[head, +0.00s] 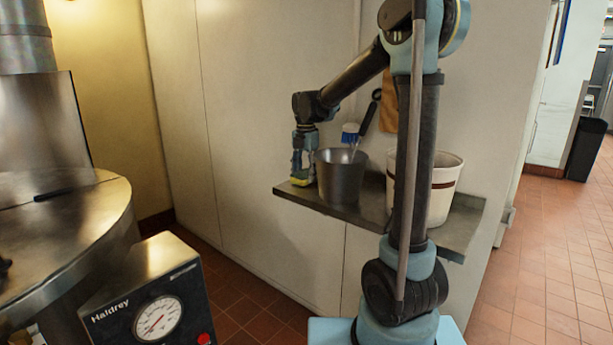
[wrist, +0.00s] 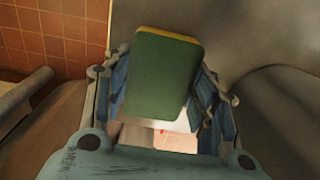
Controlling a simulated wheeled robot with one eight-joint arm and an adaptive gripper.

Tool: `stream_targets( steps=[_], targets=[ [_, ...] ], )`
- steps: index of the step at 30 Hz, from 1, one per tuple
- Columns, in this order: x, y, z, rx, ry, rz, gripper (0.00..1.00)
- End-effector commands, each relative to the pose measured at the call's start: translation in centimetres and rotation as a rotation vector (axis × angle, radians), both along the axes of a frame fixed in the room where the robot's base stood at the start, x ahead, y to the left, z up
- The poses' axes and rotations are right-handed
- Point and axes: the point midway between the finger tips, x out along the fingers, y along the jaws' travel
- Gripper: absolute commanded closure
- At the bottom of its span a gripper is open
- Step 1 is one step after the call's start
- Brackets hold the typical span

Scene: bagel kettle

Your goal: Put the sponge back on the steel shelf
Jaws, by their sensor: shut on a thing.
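The sponge (wrist: 160,75) is green with a yellow edge and fills the middle of the wrist view, between the fingers of my gripper (wrist: 165,95). In the head view my gripper (head: 303,172) points down at the left end of the steel shelf (head: 300,199), shut on the sponge. The sponge's yellow part (head: 301,181) shows low between the fingertips, at about the level of the shelf top. I cannot tell whether it touches the shelf.
A steel pot (head: 340,180) stands on the shelf just right of my gripper, with a blue-banded brush (head: 350,133) behind it. A white bucket (head: 442,190) with a brown band stands farther right. A steel kettle (head: 95,215) and a gauge box (head: 155,300) are at left.

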Motion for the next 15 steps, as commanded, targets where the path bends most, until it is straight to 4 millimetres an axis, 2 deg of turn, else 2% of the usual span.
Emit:
stream_targets(
  steps=[11, 12, 14, 15],
  targets=[
    [-0.01, -0.03, -0.62, 0.000, 0.000, 0.000, 0.85],
    [0.00, -0.04, -0.65, 0.000, 0.000, 0.000, 0.43],
    [0.00, -0.05, -0.63, 0.000, 0.000, -0.001, 0.29],
    [0.00, -0.05, -0.63, 0.000, 0.000, -0.001, 0.27]
  ],
)
